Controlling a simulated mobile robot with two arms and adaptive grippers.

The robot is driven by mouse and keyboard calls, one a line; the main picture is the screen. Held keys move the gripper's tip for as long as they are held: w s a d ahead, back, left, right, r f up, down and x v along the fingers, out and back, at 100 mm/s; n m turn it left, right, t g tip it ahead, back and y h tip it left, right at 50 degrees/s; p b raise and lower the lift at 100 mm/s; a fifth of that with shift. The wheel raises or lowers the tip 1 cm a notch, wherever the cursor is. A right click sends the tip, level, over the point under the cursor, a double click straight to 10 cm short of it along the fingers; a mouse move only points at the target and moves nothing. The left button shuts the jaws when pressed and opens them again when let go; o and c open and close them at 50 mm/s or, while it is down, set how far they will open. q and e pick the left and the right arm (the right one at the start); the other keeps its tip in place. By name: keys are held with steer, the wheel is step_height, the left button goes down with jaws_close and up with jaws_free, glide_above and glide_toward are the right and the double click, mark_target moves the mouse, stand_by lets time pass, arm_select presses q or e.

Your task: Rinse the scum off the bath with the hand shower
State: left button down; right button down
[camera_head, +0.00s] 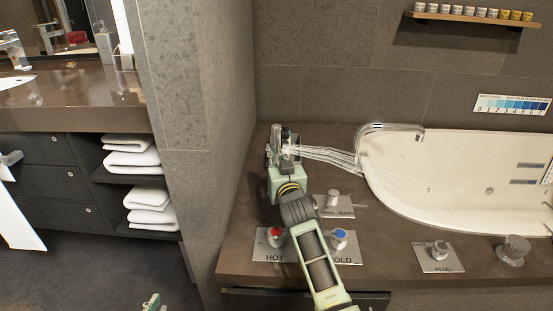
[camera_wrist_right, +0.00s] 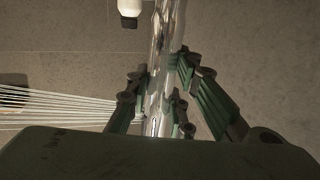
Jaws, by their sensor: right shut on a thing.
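My right gripper (camera_head: 284,147) is over the counter left of the bath, shut on the chrome hand shower (camera_head: 285,132). In the right wrist view its fingers close around the shiny shaft (camera_wrist_right: 166,60). Water jets (camera_head: 325,154) leave the shower head toward the right and reach the left inner end of the cream bath (camera_head: 455,170). The jets also show in the right wrist view (camera_wrist_right: 60,110). I cannot make out distinct scum on the bath. A small green tip (camera_head: 152,302) at the bottom edge looks like my left gripper; its fingers are not clear.
A chrome spout (camera_head: 390,128) arches over the bath rim. The hot knob (camera_head: 275,236), cold knob (camera_head: 339,238), bath knob (camera_head: 333,198) and plug knob (camera_head: 440,249) stand on the counter (camera_head: 385,262). A scale strip (camera_head: 512,104) is on the wall. Folded towels (camera_head: 140,160) fill shelves left.

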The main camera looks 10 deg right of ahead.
arm_select(q)
steer(key=shift+w+d+r+t, duration=0.15)
steer(key=shift+w+r+t, duration=0.1)
steer(key=shift+r, duration=0.25)
steer(key=shift+w+d+r+t, duration=0.1)
steer(key=shift+w+r+t, duration=0.15)
steer(key=shift+r, duration=0.2)
arm_select(e)
steer(key=shift+f, duration=0.3)
steer(key=c, duration=1.6)
jaws_free()
steer(key=shift+o, duration=0.6)
steer(key=shift+f, duration=0.1)
steer(key=shift+s, duration=0.15)
steer(key=s, duration=1.1)
steer(key=shift+s, duration=0.4)
steer(key=shift+a, duration=0.1)
